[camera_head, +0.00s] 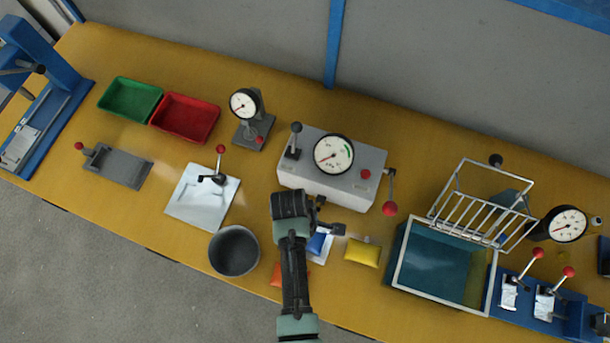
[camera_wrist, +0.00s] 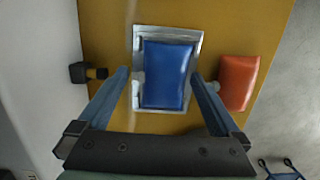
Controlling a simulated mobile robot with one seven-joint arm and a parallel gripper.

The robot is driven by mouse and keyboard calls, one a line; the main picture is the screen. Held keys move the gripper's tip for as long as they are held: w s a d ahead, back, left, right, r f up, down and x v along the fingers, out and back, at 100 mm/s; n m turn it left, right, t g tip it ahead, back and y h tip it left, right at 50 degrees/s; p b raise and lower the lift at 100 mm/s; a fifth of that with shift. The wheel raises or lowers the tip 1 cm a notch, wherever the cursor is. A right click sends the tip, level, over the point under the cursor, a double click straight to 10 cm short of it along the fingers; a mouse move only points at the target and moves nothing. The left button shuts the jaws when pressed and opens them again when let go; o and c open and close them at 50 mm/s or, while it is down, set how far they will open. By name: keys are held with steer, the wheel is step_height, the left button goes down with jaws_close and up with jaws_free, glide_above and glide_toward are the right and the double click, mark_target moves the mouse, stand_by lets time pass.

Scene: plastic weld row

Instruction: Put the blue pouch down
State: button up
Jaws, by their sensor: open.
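The blue pouch (camera_wrist: 167,75) lies flat on a pale metal plate (camera_wrist: 137,45) with a raised rim. In the wrist view, my gripper (camera_wrist: 160,76) is open, with one finger on each side of the pouch. A gap shows between the pouch and each finger. In the head view, the blue pouch (camera_head: 318,243) is partly hidden by my arm, and the plate (camera_head: 327,254) shows beside it.
An orange pouch (camera_wrist: 239,82) lies right of the plate in the wrist view. A yellow pouch (camera_head: 362,252) lies right of the plate in the head view. A grey gauge box (camera_head: 310,177) stands behind, a dark round pot (camera_head: 233,251) left, and a teal tank (camera_head: 396,262) right.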

step_height(320, 180, up, 11)
steer(key=a, duration=0.2)
steer(key=w+a+r+m+t+y, duration=0.1)
steer(key=w+r+m+t, duration=0.2)
steer(key=w+r+t, duration=0.75)
steer(key=w+r+m+t, duration=0.2)
steer(key=w+r, duration=0.2)
steer(key=r, duration=0.5)
steer(key=w+r+m+t+y, duration=0.1)
steer(key=w+r, duration=0.4)
steer(key=r, duration=0.3)
steer(key=w+r+m+t, duration=0.2)
steer(key=w+r, duration=0.2)
steer(key=r, duration=0.5)
step_height(320, 180, up, 16)
steer(key=s+d+m+t, duration=0.2)
steer(key=m+t, duration=0.1)
steer(key=t, duration=0.2)
steer(key=s+r+m+t, duration=0.1)
steer(key=s+r+t, duration=0.2)
steer(key=s+r, duration=0.3)
steer(key=s+d+r+m+t, duration=0.1)
steer(key=s+r+t, duration=0.3)
steer(key=r, duration=0.8)
steer(key=shift+s+r+m, duration=0.2)
steer(key=shift+s+m, duration=0.5)
steer(key=shift+s, duration=0.3)
steer(key=shift+t, duration=0.25)
